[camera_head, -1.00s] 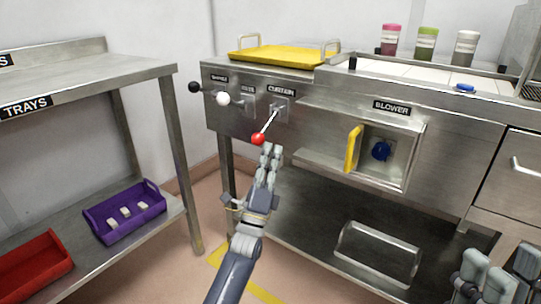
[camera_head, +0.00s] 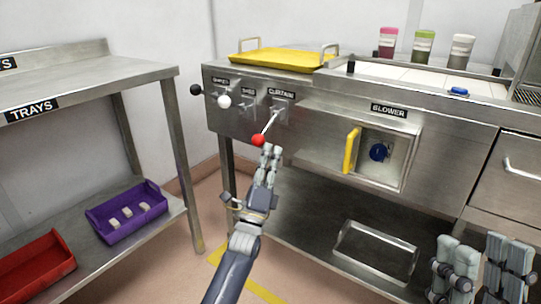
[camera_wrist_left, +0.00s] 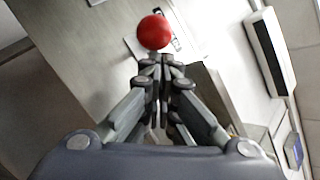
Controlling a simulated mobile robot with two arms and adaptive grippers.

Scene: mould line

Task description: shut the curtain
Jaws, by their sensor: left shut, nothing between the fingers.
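The curtain lever, a thin rod with a red ball knob (camera_head: 258,140), sticks out from the panel below the CURTAIN label (camera_head: 281,94) and angles down. My left gripper (camera_head: 270,148) is shut and empty, its fingertips just beside and below the red knob. In the left wrist view the red knob (camera_wrist_left: 155,32) is just beyond the closed fingertips (camera_wrist_left: 161,62); I cannot tell whether they touch. My right gripper (camera_head: 481,268) is at the lower right corner, its fingers apart with nothing between them.
Levers with a white knob (camera_head: 224,101) and a black knob (camera_head: 196,89) stand left of the curtain lever. A blower compartment with an open yellow-edged door (camera_head: 351,150) is to the right. A yellow tray (camera_head: 285,58) lies on top. The trays shelf (camera_head: 90,85) is at left.

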